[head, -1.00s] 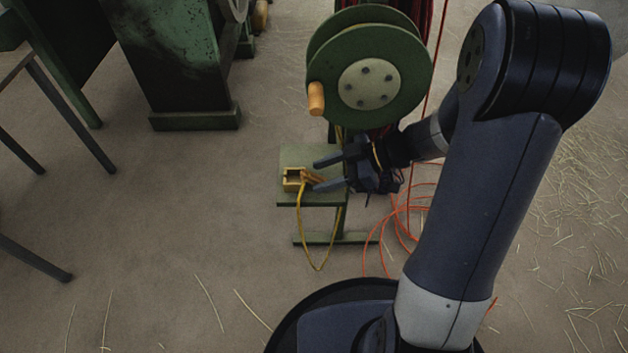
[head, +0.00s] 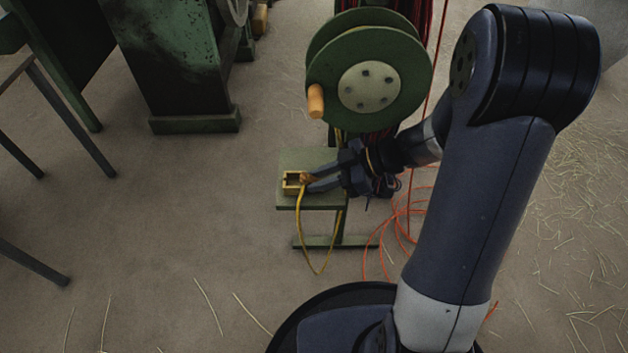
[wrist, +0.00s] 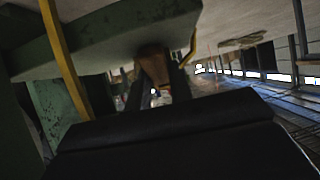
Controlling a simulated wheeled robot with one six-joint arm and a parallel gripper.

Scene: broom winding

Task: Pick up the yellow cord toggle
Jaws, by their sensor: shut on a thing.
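The yellow cord toggle (head: 305,178) shows as a small orange-brown piece at the right side of a small yellow open-topped holder (head: 289,184). A yellow cord (head: 302,225) hangs from there in a loop below the green shelf. My gripper (head: 311,184) reaches in from the right with its fingers closed together on the toggle, which they partly hide. In the wrist view the toggle (wrist: 153,63) is a brown piece between the fingertips, close against the green shelf. I cannot tell whether it is clear of the holder.
The green shelf (head: 312,204) stands on a post under a green reel (head: 362,85) with an orange handle (head: 316,101). Orange cord (head: 385,235) lies looped on the floor right of the stand. A green machine base (head: 195,122) stands back left. The floor at left is mostly clear.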

